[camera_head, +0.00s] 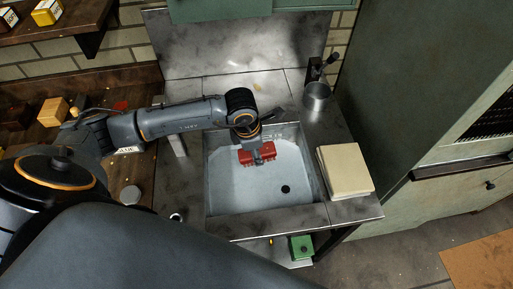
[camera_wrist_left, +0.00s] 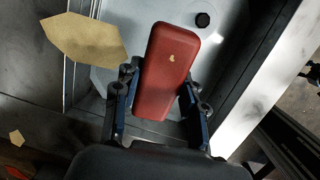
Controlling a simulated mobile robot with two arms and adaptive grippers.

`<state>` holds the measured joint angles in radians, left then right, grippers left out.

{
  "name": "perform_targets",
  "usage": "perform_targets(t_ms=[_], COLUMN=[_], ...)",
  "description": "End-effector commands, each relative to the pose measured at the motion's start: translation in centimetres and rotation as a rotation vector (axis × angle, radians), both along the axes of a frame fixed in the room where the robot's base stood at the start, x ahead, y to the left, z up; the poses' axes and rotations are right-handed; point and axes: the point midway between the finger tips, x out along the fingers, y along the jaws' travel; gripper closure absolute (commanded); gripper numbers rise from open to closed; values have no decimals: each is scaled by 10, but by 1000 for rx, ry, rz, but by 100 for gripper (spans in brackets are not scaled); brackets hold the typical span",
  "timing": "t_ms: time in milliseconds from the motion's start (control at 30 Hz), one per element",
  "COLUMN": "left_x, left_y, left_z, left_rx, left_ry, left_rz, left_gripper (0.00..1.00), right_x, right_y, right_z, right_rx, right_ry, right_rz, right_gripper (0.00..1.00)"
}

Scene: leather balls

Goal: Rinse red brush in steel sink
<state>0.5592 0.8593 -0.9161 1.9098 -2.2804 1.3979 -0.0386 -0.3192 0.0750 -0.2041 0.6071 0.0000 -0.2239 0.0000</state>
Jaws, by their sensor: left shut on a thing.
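The steel sink (camera_head: 245,195) is set in a metal counter, with a dark round drain in its floor. The drain also shows near the top of the left wrist view. My left gripper (camera_head: 257,152) is over the back half of the sink, shut on the red brush (camera_head: 267,152). In the left wrist view the red brush (camera_wrist_left: 168,70) sits between the two fingers of the gripper (camera_wrist_left: 161,88), its smooth red face towards the camera. Its bristles are hidden. I cannot tell how far it is above the sink floor. My right gripper is not in view.
A metal cup-like piece with a dark handle (camera_head: 317,93) stands at the sink's back right. A cream block (camera_head: 344,170) lies on the right of the counter. A green box (camera_head: 301,247) is below the front edge. A wooden surface with small blocks is at left.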

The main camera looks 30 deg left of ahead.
Motion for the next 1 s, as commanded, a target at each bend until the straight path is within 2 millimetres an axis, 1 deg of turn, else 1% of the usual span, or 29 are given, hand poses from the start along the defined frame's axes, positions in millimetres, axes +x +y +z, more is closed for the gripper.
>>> perform_targets(t_ms=[33,100,200,233,367,500,633,833,1000], left_x=[0,0,0,0,0,0,0,0,0], left_y=[0,0,0,0,0,0,0,0,0], left_z=[-9,-16,-28,-31,-44,-58,-70,-90,-107], left_rx=[0,0,0,0,1,1,1,1,0], left_ry=[1,0,-1,-1,-1,-1,-1,-1,0], left_rz=[0,0,0,0,0,0,0,0,0], left_gripper=[84,84,84,84,84,84,84,84,84], right_x=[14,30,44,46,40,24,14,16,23], right_y=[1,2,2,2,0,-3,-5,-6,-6], right_z=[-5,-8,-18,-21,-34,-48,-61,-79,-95], right_rx=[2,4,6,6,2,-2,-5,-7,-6], right_ry=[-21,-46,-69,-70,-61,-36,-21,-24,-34], right_rz=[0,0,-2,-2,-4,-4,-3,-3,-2], right_gripper=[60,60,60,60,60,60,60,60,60])
